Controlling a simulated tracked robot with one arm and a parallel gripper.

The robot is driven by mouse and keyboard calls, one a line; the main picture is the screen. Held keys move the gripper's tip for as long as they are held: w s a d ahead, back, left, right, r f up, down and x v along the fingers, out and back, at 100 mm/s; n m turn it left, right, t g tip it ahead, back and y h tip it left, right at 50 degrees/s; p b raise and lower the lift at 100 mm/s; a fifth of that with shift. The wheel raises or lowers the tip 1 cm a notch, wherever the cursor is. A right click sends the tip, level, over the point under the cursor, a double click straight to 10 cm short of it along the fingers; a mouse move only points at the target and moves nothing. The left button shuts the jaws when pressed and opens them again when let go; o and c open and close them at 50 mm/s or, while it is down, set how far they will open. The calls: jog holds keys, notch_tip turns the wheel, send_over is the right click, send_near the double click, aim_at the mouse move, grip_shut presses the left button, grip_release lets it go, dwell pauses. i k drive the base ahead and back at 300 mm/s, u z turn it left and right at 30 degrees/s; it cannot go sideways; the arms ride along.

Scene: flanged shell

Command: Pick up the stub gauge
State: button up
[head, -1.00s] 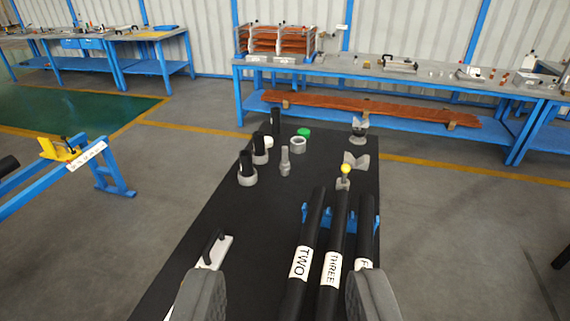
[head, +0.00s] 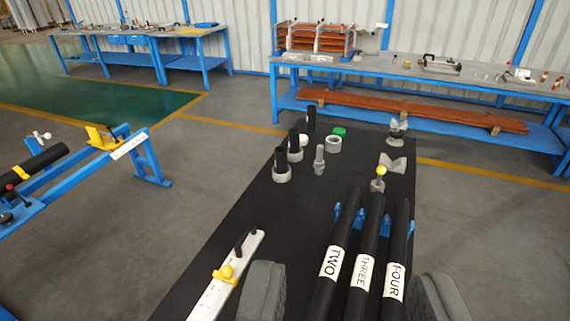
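No piece carries a readable stub gauge label, so I cannot tell for certain which one it is. A grey stepped upright piece (head: 319,160) stands on the black mat (head: 262,222). Grey collars with black upright cylinders (head: 281,168) stand to its left. A yellow-topped grey piece (head: 379,178) stands to its right, behind the black tubes. My gripper (head: 350,295) is open, its two grey fingers wide apart at the bottom of the picture. The stepped piece and collars are well beyond it, and nothing is seen held.
Black tubes marked TWO, THREE (head: 364,268) and FOUR lie in a blue rack (head: 386,222) between my fingers in the picture. A white bar (head: 228,275) with a yellow knob lies left. A green cap (head: 340,131), a grey ring (head: 333,144) and V-blocks (head: 393,163) stand farther back.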

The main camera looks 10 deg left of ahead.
aim_at(319, 165)
jog(key=k, duration=1)
jog(key=z, duration=1.1)
jog(key=i, duration=4.25)
jog(key=z, duration=0.05)
